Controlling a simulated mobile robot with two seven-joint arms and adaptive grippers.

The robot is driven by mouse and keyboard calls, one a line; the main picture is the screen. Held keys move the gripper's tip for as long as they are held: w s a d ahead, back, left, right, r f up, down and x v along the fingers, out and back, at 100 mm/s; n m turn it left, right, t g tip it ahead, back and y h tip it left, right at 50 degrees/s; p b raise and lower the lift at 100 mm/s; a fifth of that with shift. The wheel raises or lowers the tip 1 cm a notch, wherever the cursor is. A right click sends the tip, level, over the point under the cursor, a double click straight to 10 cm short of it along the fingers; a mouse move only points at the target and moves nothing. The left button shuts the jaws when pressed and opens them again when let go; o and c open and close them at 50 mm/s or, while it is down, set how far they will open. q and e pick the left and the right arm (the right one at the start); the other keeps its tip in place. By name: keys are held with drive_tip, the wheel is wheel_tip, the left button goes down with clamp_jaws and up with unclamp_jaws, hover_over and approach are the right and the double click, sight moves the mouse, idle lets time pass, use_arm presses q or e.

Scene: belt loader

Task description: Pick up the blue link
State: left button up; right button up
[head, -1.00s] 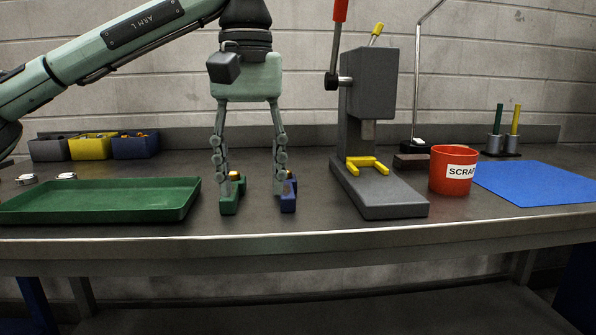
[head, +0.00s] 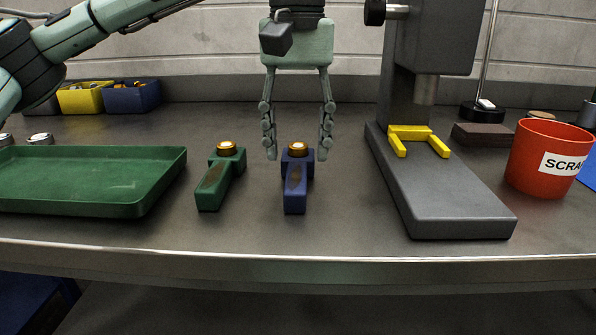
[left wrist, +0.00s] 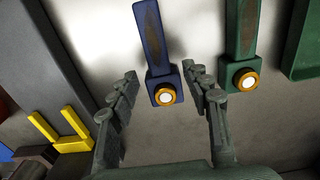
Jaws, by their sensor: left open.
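The blue link (head: 295,192) lies on the metal bench, its long bar toward the front edge and a brass, white-topped bush at its far end. It also shows in the left wrist view (left wrist: 152,40). My left gripper (head: 297,156) is open, pointing down, with its fingers on either side of the bush end in the head view. In the left wrist view the blue link's bush end lies between and just beyond the fingertips (left wrist: 160,80). I cannot tell whether the fingers touch it. My right gripper is not in view.
A green link (head: 216,182) lies just left of the blue one, left of it a green tray (head: 130,208). To the right stand a grey press (head: 455,205) with a yellow fork (head: 410,131) and a red scrap cup (head: 535,180). Coloured bins (head: 132,98) stand at the back left.

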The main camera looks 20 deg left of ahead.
sight(297, 164)
use_arm(q)
drive_tip(key=shift+f, duration=1.6)
drive_tip(key=shift+c, duration=0.3)
drive_tip(key=shift+r, duration=0.1)
clamp_jaws()
